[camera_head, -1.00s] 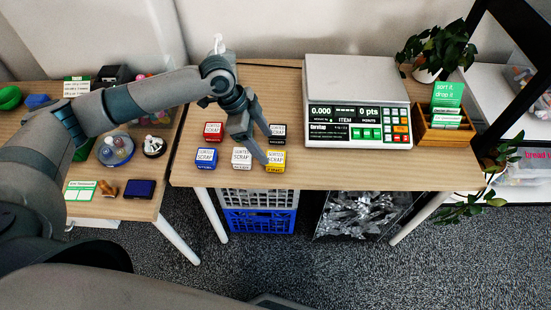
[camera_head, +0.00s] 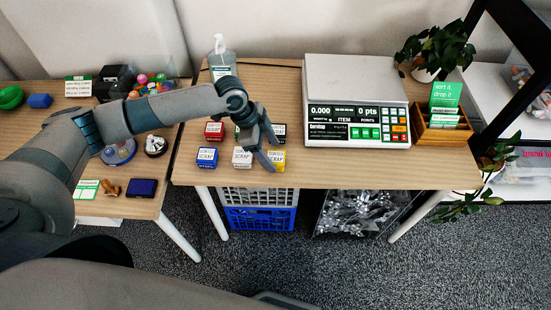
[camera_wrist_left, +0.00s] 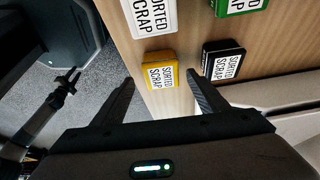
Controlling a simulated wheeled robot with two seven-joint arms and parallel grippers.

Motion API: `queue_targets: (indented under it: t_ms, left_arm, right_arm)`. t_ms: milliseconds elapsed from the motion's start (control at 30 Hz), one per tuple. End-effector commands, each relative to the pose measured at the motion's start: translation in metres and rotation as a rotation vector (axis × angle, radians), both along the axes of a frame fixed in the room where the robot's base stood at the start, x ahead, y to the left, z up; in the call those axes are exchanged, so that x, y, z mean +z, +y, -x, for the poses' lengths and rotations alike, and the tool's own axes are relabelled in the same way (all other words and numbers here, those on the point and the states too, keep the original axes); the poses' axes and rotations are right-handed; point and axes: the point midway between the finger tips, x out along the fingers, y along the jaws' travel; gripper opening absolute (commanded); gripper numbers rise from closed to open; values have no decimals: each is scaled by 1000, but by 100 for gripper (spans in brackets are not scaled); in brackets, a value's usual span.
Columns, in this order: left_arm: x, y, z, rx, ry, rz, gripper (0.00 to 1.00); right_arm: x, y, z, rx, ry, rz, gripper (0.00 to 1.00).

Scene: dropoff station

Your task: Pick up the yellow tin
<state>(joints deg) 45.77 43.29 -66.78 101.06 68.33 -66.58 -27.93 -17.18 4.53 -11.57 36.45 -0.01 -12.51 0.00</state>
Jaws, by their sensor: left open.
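The yellow tin (camera_head: 279,165) stands at the front right of a group of small labelled tins on the middle table. My left gripper (camera_head: 270,153) is open just above and beside it, its fingers partly covering it. In the left wrist view the yellow tin (camera_wrist_left: 158,76) lies ahead, between the lines of the two open fingers (camera_wrist_left: 162,84). The tin looks just beyond the fingertips, and I see no grip on it. What looks like my right gripper (camera_wrist_left: 68,80) shows small over the floor at the left of the wrist view.
A white tin (camera_head: 242,157) stands left of the yellow one and a black tin (camera_head: 280,130) behind it. Blue (camera_head: 207,158) and red (camera_head: 214,131) tins are farther left. A green tin (camera_wrist_left: 240,5) shows in the wrist view. A scale (camera_head: 357,90) stands to the right.

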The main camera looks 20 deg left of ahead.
Motion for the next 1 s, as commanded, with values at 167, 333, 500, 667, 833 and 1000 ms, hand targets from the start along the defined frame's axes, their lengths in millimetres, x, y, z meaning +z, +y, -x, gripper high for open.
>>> queue_targets:
  t_ms: [167,333,500,667,833,1000]
  left_arm:
    - [-20,-9,-4,0,3,1,67]
    - [-33,-12,-5,-1,2,0,67]
    - [-34,-13,-5,0,1,0,67]
    - [-34,-12,-5,0,1,0,67]
    - [-33,-13,-5,0,1,0,62]
    - [-33,-12,-5,0,1,0,22]
  right_arm:
    - [8,-4,19,-1,36,8,31]
    - [11,-3,13,-1,24,5,31]
    - [11,-3,7,-2,13,5,31]
    - [11,-3,6,-3,12,4,31]
    - [11,-3,7,-3,13,5,31]
    - [11,-3,7,-3,15,5,31]
